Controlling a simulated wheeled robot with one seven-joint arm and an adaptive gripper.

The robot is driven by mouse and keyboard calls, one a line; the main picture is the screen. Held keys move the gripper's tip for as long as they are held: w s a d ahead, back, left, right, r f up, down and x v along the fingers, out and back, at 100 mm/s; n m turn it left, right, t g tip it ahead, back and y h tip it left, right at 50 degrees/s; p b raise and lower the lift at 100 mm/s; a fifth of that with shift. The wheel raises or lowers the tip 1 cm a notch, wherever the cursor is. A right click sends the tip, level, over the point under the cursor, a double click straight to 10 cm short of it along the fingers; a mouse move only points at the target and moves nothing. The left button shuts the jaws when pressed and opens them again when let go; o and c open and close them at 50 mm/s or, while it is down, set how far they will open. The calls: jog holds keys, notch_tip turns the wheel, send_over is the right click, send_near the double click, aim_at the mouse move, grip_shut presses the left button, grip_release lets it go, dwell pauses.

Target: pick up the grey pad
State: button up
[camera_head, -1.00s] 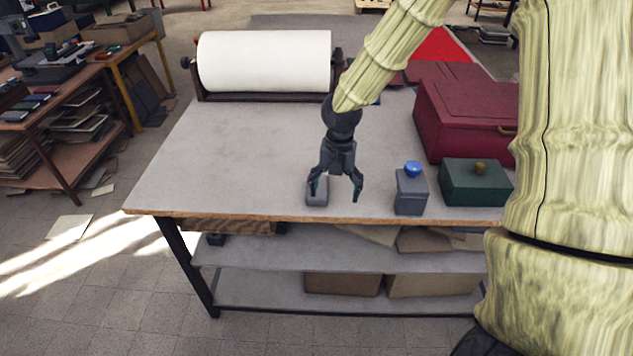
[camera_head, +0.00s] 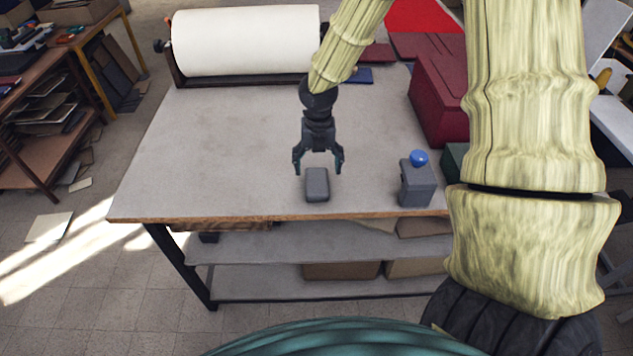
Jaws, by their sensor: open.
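The grey pad (camera_head: 317,184) is a small rounded block lying on the table (camera_head: 215,150) near its front edge. My gripper (camera_head: 318,170) is open and points down, with its two fingers spread just behind and above the pad in the picture. Nothing is between the fingers that I can see. The pad is in full view. I cannot tell the exact height of the fingertips over the table.
A grey box with a blue knob (camera_head: 418,184) stands to the right of the pad. A dark red box (camera_head: 438,100) and a partly hidden green box (camera_head: 453,160) are further right. A white paper roll (camera_head: 245,42) lies at the back left. The table's left side is clear.

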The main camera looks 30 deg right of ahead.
aim_at(317, 180)
jog(key=shift+s+a+f+p, duration=0.2)
jog(key=shift+f+p, duration=0.25)
jog(key=shift+f, duration=0.4)
jog(key=shift+s+a+f+p, duration=0.15)
jog(key=shift+f+p, duration=0.25)
jog(key=shift+f, duration=1.65)
jog(key=c, duration=1.2)
jog(key=shift+r, duration=0.2)
